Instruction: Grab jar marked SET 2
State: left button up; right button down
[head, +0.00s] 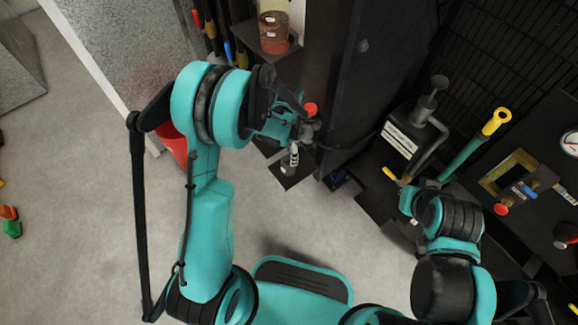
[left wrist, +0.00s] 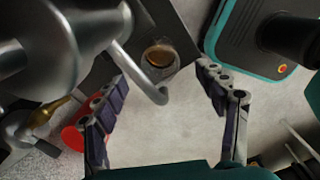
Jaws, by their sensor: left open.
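My left gripper (head: 300,132) reaches over a small dark ledge (head: 286,177) in the head view. A small clear jar (head: 293,160) stands on that ledge, partly hidden by the gripper. In the left wrist view the jar (left wrist: 160,57) shows from above with brown contents, beside a bent metal pipe. The left gripper (left wrist: 162,84) is open, its fingers spread either side of the jar's line and apart from it. Another jar (head: 274,34) with reddish-brown contents and a pale label stands on an upper shelf. No SET 2 marking is readable. My right gripper (head: 404,200) is mostly hidden by its arm.
A red round knob (head: 311,109) sits close to the left gripper. A red bucket (head: 174,146) stands behind the left arm. A dark cabinet (head: 345,70) rises right of the gripper.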

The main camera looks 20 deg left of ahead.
pick_arm(q)
notch_tip(320, 180, down, 6)
jog(key=shift+b, duration=1.25)
jog(key=shift+r, duration=0.1)
jog(key=c, duration=1.3)
jog(key=shift+o, duration=0.2)
jog(key=shift+r, duration=0.2)
